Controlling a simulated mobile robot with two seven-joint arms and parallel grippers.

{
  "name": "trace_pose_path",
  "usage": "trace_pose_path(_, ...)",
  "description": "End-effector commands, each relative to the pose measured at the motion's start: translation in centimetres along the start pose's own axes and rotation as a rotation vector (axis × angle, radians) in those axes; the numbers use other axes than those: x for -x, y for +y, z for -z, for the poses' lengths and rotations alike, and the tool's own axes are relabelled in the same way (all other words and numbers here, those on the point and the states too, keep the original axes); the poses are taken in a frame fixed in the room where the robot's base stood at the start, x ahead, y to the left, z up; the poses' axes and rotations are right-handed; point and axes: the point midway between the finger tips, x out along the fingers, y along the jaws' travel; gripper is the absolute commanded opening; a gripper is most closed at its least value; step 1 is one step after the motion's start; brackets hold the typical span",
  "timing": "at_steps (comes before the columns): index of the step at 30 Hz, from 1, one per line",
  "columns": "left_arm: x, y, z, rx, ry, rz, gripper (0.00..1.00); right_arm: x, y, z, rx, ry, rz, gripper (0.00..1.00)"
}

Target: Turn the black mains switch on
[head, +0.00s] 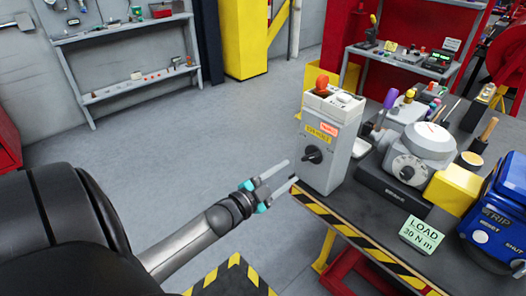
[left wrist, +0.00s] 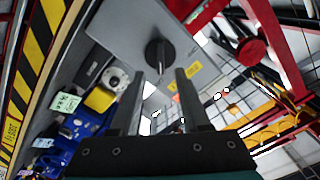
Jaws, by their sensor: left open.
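The black mains switch (head: 312,154) is a rotary knob on the front of a grey box (head: 338,150), below a yellow label and a small red-orange label. My left gripper (head: 291,170) is open and empty, in front of the box and just left of the knob, with its fingers pointing toward it. In the left wrist view the black mains switch (left wrist: 158,54) lies just beyond the gap between the open fingertips (left wrist: 160,73). The knob's handle runs roughly up and down there. The fingers look apart from the knob. My right gripper is not in view.
The box stands at the left corner of a dark workbench (head: 375,235) with a striped edge. A red button (head: 322,82) sits on its top. A grey valve actuator (head: 421,145), a yellow block (head: 453,190) and a blue case (head: 498,215) stand to the right.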

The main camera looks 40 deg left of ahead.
Motion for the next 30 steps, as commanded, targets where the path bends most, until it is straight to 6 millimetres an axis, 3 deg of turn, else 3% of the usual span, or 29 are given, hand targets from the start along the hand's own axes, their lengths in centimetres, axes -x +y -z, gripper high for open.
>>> trace_pose_path(6, 3.8, 0.1, 0.0, 0.001, -0.002, -0.001, 0.46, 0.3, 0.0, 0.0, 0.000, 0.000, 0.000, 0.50)
trace_pose_path(14, 7.0, 0.0, 0.0, 0.000, -0.001, 0.000, 0.46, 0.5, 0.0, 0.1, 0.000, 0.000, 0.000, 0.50)
trace_pose_path(30, 7.8, 0.0, 0.0, 0.000, 0.001, 0.001, 0.46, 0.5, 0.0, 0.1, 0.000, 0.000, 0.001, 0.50)
